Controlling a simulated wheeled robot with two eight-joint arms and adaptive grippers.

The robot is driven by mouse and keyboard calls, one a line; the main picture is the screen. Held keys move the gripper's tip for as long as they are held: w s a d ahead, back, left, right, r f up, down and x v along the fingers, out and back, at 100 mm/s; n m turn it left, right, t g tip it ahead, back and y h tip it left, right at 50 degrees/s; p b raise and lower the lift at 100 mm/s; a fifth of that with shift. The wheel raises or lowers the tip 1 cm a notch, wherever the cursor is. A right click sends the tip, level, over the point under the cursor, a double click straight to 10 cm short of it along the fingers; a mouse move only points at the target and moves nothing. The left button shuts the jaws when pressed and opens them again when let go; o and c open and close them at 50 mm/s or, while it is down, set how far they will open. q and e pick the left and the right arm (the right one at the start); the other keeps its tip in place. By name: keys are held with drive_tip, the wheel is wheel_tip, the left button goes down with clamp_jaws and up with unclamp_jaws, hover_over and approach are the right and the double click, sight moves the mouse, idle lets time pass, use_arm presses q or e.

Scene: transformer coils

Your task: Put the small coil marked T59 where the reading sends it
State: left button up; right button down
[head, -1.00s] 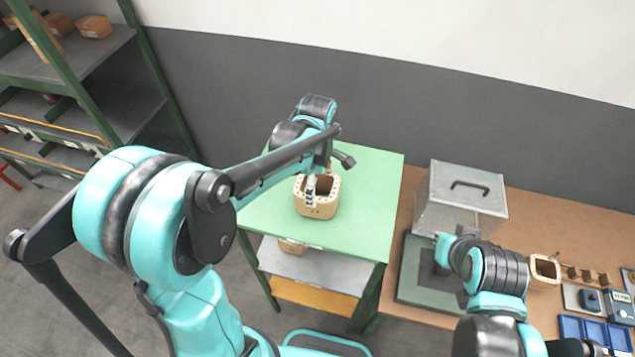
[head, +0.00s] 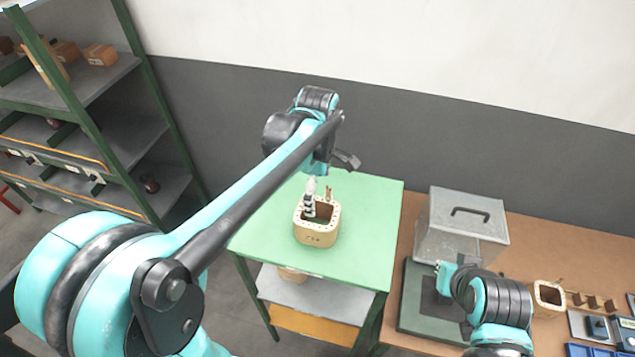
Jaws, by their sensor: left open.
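A tan, squarish coil (head: 317,234) with a dark central opening and dots around its rim stands upright on the green table top (head: 372,215). Short copper-coloured leads rise from its back edge. Any marking on it is too small to read. My left gripper (head: 309,210) is open, reaching down from above at the coil's left rim and opening. I cannot tell whether its fingers touch the coil. A second, similar tan coil (head: 548,297) stands on the brown bench at the right.
A grey metal box with a handle (head: 462,232) stands on the bench behind a dark green mat (head: 415,312). Small meters (head: 600,328) and blue trays (head: 585,351) are at the far right. A shelf rack (head: 150,165) stands at left. The green table top around the coil is clear.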

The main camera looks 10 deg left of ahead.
use_arm(q)
drive_tip(key=s+a+m+t, duration=0.2)
drive_tip(key=s+m+t, duration=0.1)
drive_tip(key=s+m, duration=0.3)
drive_tip(key=s+a+f+m+t, duration=0.1)
drive_tip(key=s+a+m+t, duration=0.2)
drive_tip(key=s+m, duration=0.3)
drive_tip(key=m+t, duration=0.1)
drive_tip(key=m, duration=0.4)
drive_tip(key=shift+s+a+m, duration=0.15)
drive_tip(key=shift+s+m, duration=0.15)
drive_tip(key=shift+s, duration=0.1)
drive_tip(key=shift+f, duration=0.1)
